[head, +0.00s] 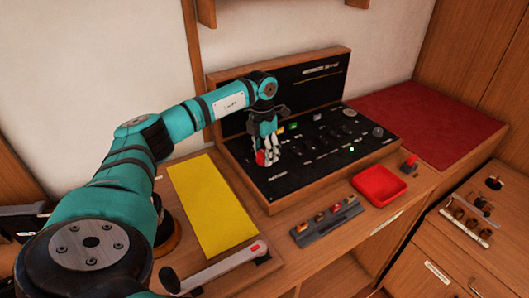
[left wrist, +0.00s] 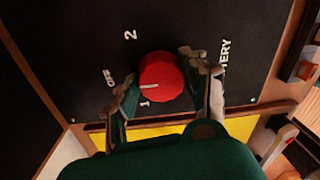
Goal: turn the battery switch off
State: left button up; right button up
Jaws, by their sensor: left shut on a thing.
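The battery switch is a round red knob (left wrist: 161,72) on the black panel (left wrist: 60,45), beside the white word BATTERY. OFF, 1 and 2 are printed around it. Its white pointer mark faces left in the left wrist view, roughly between OFF and 1. In the head view the knob (head: 261,158) shows at the panel's left end, partly covered by my fingers. My left gripper (head: 268,148) reaches down over it. In the left wrist view, the gripper (left wrist: 160,80) has one finger on each side and is shut on the knob. My right gripper is not in view.
The panel sits in a wooden case (head: 232,172) with a raised back. Other knobs and lit buttons stand right of my gripper. In front are a yellow mat (head: 212,205), a grey strip (head: 327,225), a red tray (head: 379,186) and a red-tipped lever (head: 222,265).

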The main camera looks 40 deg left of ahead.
aim_at(263, 151)
pick_arm(q)
jog(key=o, duration=1.2)
jog(key=shift+c, duration=0.2)
jog(key=shift+r, duration=0.15)
notch_tip(263, 151, up, 12)
jog(key=shift+a, duration=0.4)
